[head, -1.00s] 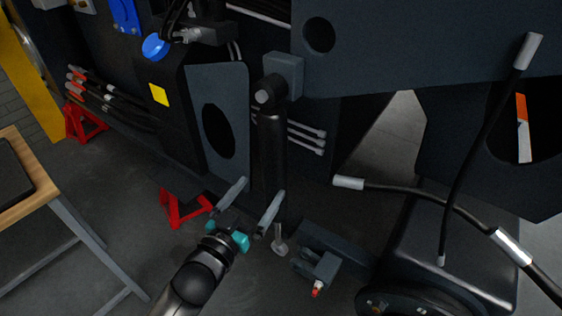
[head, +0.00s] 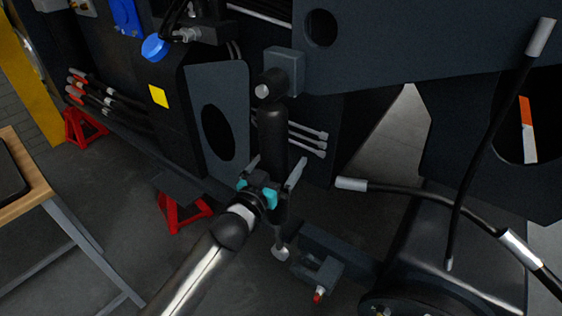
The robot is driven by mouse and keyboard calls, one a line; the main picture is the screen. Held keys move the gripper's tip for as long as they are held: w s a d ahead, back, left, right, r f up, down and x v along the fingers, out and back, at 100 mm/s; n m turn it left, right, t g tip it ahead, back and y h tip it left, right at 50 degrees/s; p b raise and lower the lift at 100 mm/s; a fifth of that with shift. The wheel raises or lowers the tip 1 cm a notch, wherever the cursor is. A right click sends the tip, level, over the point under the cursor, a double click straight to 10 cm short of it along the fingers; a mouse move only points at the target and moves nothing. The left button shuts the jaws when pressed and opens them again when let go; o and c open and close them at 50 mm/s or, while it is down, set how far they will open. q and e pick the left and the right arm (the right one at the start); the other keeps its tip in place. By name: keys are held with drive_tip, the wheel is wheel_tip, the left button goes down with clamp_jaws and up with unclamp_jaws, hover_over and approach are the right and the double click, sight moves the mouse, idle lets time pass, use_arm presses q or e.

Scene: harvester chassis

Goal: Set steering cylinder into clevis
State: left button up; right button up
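The black steering cylinder (head: 271,135) hangs from a grey bracket (head: 285,70) by a pivot at its top. Its rod points down to a silver rod end (head: 280,253), which is apart from and to the upper left of the clevis. The grey clevis (head: 328,272) sits low on the axle beam, with a red-tipped part (head: 319,294) at its front. My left gripper (head: 275,166), with teal finger bases, is open, its fingers on either side of the cylinder's lower body. The gripper hides part of the lower cylinder and rod. My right gripper is not in view.
A hose with a silver end (head: 352,183) reaches across to the right of the cylinder. A wheel hub (head: 420,304) is at the lower right. Red stands (head: 184,212) are under the chassis, and a wooden-topped table (head: 22,190) is at the left.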

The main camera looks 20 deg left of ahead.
use_arm(q)
clamp_jaws()
idle(0.8)
